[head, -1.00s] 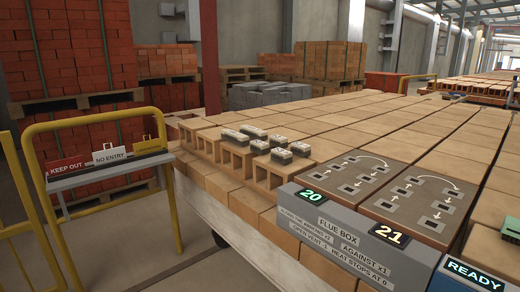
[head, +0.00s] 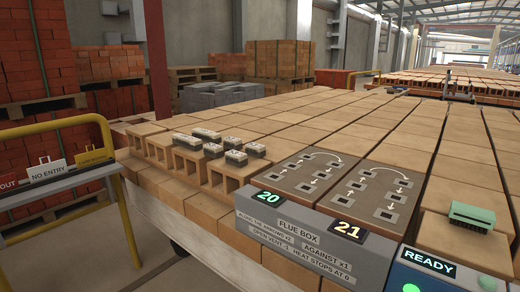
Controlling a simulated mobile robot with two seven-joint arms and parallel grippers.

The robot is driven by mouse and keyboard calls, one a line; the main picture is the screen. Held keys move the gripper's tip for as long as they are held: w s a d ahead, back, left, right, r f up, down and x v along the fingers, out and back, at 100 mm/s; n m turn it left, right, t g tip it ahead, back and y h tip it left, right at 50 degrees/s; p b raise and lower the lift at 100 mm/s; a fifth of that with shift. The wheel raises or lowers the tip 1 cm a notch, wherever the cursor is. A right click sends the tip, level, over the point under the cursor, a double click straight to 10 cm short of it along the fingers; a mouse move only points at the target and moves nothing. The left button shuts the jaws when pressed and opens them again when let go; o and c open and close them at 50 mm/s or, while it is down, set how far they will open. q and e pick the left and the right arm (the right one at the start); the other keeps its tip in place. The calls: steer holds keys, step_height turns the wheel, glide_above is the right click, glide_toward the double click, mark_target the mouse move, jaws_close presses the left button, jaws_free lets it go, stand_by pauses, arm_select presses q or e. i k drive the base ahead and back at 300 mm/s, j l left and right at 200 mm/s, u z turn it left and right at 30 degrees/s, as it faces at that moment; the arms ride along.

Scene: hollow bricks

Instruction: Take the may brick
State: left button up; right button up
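A row of tan hollow bricks (head: 226,176) stands along the left edge of the wide brick-covered surface, their open ends facing front left. Several small dark blocks with pale tops (head: 236,158) sit on and around the hollow bricks, in two short rows. Any marks on them are too small to read, so I cannot tell which one is the may brick. Neither of my grippers is in view.
A grey flue box (head: 300,238) with signs 20 and 21 stands in front, beside two brown arrow-marked plates (head: 375,198). A READY panel (head: 428,263) and a green brush-like object (head: 472,215) are at right. A yellow rail (head: 128,225) with signs stands left.

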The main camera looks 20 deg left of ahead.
mark_target(212, 151)
steer(key=i+j+z, duration=0.15)
steer(key=j+z, duration=0.85)
steer(key=j, duration=0.75)
steer(key=j+z, duration=0.2)
steer(key=j, duration=1.7)
